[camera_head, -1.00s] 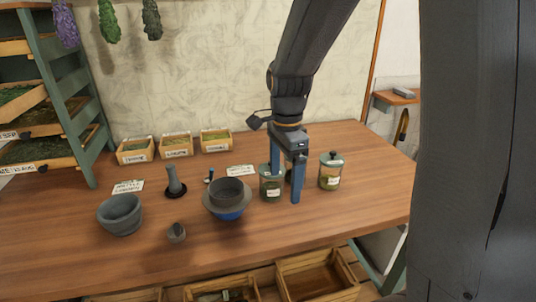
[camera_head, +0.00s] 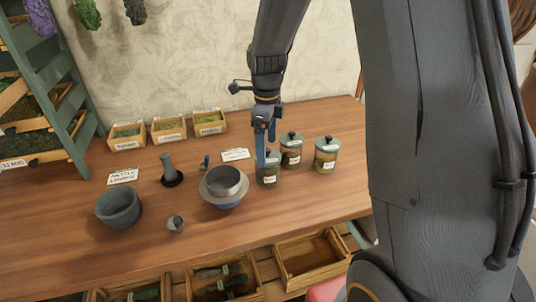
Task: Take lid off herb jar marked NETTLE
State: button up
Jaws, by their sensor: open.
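Three glass herb jars with green lids and dark knobs stand on the wooden table: a front jar (camera_head: 268,176), a back jar (camera_head: 291,153) and a right jar (camera_head: 326,158). Their labels are too small to read, so I cannot tell which is marked NETTLE. My gripper (camera_head: 264,162) points down at the front jar, its blue fingers open and seen nearly edge-on. One finger hides part of that jar's top; I cannot tell whether it touches. The back and right jars have their lids on.
Several herb boxes (camera_head: 168,130) line the back. Clear tabletop lies in front of the jars.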

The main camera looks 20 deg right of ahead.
aim_at(268, 154)
jog(key=shift+f, duration=1.15)
jog(key=c, duration=1.1)
jog(key=shift+r, duration=0.1)
